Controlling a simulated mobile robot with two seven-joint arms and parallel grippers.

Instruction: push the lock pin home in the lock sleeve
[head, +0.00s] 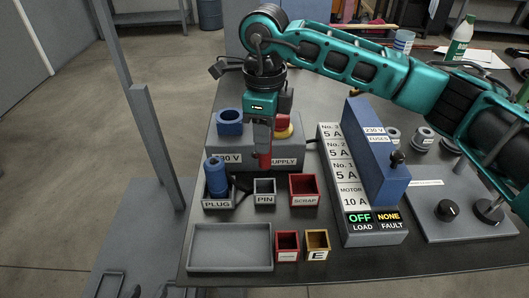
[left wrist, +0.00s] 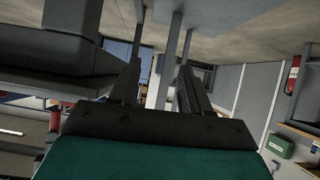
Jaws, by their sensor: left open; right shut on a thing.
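My right gripper (head: 263,146) comes in from the right in the head view and points down in front of the grey supply box (head: 292,153). It is shut on a small red piece (head: 264,160), which appears to be the lock pin; the fingers hide part of it. The PIN tray (head: 264,199) below it looks empty. I cannot make out the lock sleeve, nor whether the red piece touches the box. My left gripper (left wrist: 160,85) shows only in the left wrist view, open, with nothing between its fingers.
A blue plug (head: 216,176) stands in the PLUG tray (head: 218,203). The SCRAP tray (head: 304,190) is right of the PIN tray. The fuse panel (head: 361,208) stands further right.

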